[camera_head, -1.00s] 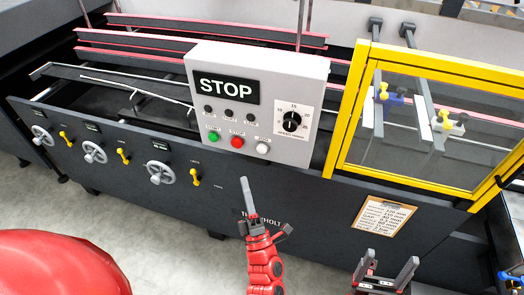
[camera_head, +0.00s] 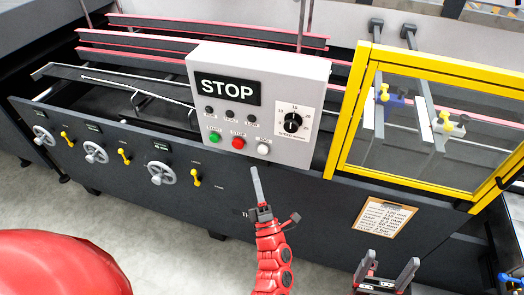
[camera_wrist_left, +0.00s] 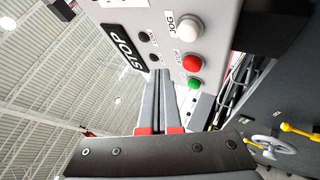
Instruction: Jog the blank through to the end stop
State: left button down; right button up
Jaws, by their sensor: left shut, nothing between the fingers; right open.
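The grey control box (camera_head: 300,75) carries a STOP display (camera_head: 227,88), a white JOG button (camera_head: 263,149), a red button (camera_head: 238,143) and a green button (camera_head: 214,137). The JOG button also shows in the left wrist view (camera_wrist_left: 187,27). My left gripper (camera_head: 256,172) is shut and empty, its tips pointing up just below the JOG button in the head view. In the left wrist view its fingers (camera_wrist_left: 160,75) point at the box face. Contact with a button cannot be made out. My right gripper (camera_head: 391,268) is open and empty at lower right. I cannot make out the blank.
A yellow-framed clear guard (camera_head: 350,110) stands right of the box. A clipboard (camera_head: 384,217) hangs on the dark machine front. Handwheels (camera_head: 96,152) and yellow levers (camera_head: 125,155) line the front at left. Red-edged rails (camera_head: 150,42) run behind the box.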

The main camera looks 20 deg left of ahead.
aim_at(263, 150)
pick_arm(q)
jog(key=w+b, duration=0.1)
jog(key=w, duration=0.3)
jog(key=shift+w+b, duration=0.4)
dwell(1.6)
jog(key=shift+w+b, duration=0.45)
jog(key=shift+b, duration=0.2)
